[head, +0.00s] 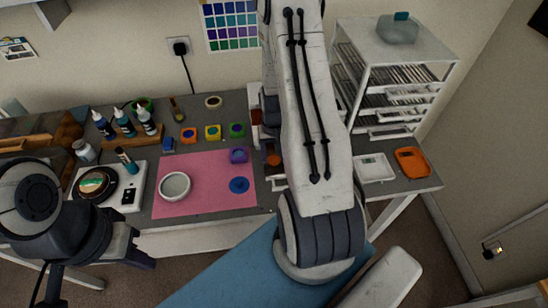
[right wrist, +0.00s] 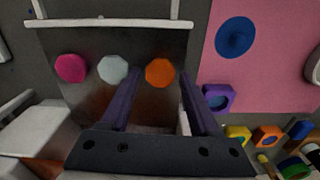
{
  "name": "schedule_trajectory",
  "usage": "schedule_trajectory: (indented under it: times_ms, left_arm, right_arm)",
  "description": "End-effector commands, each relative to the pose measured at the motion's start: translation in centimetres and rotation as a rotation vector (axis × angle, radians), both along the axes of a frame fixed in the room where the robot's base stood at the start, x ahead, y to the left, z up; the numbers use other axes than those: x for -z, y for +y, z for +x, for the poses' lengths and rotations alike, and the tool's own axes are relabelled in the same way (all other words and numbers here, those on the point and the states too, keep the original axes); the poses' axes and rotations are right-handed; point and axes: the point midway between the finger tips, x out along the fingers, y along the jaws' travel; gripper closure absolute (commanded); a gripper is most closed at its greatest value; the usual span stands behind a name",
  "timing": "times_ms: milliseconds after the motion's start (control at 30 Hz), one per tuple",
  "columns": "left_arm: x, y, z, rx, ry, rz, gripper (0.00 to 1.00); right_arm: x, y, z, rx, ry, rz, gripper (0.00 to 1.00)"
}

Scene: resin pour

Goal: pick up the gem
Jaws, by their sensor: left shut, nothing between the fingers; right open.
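In the right wrist view, three faceted gem-like pieces lie in a row on a dark grey tray: a magenta one (right wrist: 70,68), a pale one (right wrist: 113,70) and an orange one (right wrist: 160,72). My right gripper (right wrist: 161,75) is open, with its dark purple fingers on either side of the orange piece as seen from the wrist; I cannot tell the height between them. In the head view my right arm hides that gripper and most of the tray. My left gripper (head: 138,257) is shut and empty at the lower left, in front of the table.
A pink mat (head: 205,195) holds a white bowl (head: 174,186), a blue disc (head: 239,185) and a purple mould (head: 238,155). Coloured pots and bottles stand behind it. A drawer rack (head: 400,75), a white tray (head: 374,168) and an orange tray (head: 412,161) are at right.

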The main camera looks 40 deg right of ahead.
Motion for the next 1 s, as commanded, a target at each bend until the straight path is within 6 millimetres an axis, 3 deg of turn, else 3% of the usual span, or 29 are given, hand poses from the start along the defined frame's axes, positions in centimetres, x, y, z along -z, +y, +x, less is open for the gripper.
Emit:
schedule_trajectory:
  times_ms: [367,467,533,567,1000]
  left_arm:
    - [-0.31,0.01,0.00,0.001,0.000,0.000,1.00]
    - [-0.31,0.01,0.00,0.001,0.000,0.000,1.00]
    - [-0.31,0.01,0.00,0.001,0.000,0.000,1.00]
    - [-0.31,0.01,0.00,0.001,0.000,0.000,1.00]
    - [0.08,0.01,0.00,0.000,0.000,0.000,1.00]
  right_arm:
    - [1.16,0.01,-0.03,0.000,0.000,0.000,0.38]
    - [1.15,0.01,-0.03,0.000,0.000,0.000,0.68]
    - [1.14,-0.01,-0.03,0.000,0.000,0.000,0.95]
    - [1.14,0.00,-0.04,0.000,0.000,0.000,1.00]
    - [0.48,-0.04,0.06,0.000,-0.002,-0.002,1.00]
